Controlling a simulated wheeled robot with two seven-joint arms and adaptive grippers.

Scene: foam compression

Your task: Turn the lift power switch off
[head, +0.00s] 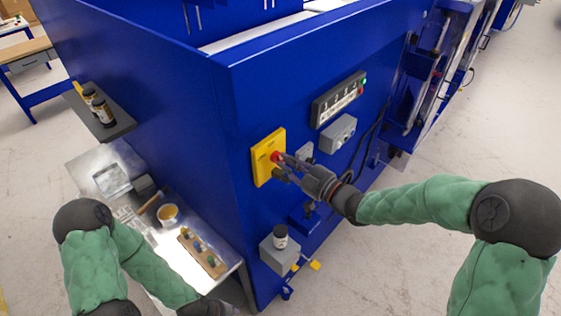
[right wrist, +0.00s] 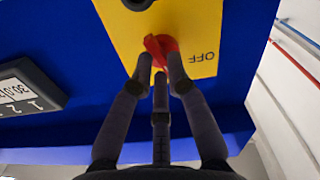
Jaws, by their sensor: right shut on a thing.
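The lift power switch is a red rotary knob (right wrist: 161,50) on a yellow plate (head: 264,158), fixed to the front of the blue machine. My right gripper (head: 279,165) is at the plate, with its fingers closed around the red knob. In the right wrist view the fingers (right wrist: 160,72) sit on both sides of the knob, and part of it is hidden behind them. An upside-down OFF label (right wrist: 202,57) shows to the right of the knob.
A numbered display panel (head: 338,99) and a grey box (head: 338,133) are on the machine right of the plate. A metal table (head: 172,240) with a cup and blocks is at the left. Open floor lies right.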

